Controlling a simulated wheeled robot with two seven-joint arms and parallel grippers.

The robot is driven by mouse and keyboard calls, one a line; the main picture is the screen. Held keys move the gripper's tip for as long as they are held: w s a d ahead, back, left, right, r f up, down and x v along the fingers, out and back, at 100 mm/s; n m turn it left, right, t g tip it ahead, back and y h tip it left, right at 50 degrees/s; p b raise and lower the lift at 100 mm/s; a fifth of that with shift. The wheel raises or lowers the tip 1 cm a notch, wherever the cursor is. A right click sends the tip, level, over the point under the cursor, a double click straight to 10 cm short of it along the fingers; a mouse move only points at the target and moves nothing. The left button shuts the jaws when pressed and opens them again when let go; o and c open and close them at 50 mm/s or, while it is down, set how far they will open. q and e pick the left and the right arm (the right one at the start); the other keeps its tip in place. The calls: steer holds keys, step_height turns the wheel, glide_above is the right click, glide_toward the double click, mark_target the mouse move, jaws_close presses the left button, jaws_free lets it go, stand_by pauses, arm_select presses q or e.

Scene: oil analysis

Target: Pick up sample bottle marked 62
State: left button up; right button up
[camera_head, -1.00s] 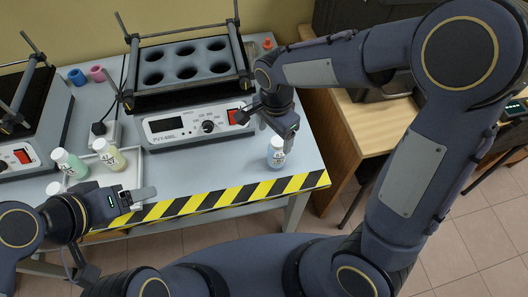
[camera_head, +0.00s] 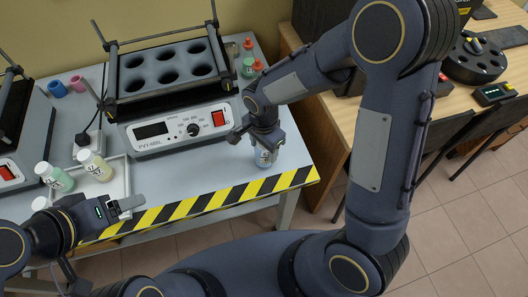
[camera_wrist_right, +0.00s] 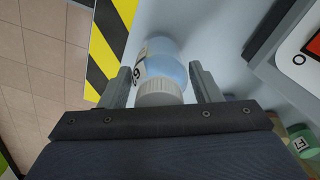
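A white-capped bottle with blue liquid (camera_head: 264,158) stands on the grey bench near its striped front edge. In the right wrist view the bottle (camera_wrist_right: 166,66) shows a label turned sideways, with only part of its number visible. My right gripper (camera_head: 262,143) is over the bottle in the head view. In the wrist view its two fingers (camera_wrist_right: 162,86) are spread on either side of the cap, with gaps on both sides. My left gripper (camera_head: 125,207) is near the bench's front left; its finger gap is not clear.
A green bottle (camera_head: 54,178) and a yellowish bottle (camera_head: 95,166) stand at a white tray (camera_head: 119,187) on the left. A heater block with round wells (camera_head: 180,128) stands behind. Small orange-capped bottles (camera_head: 248,67) stand at the back right.

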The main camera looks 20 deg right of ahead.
steer(key=c, duration=0.7)
steer(key=shift+r, duration=0.1)
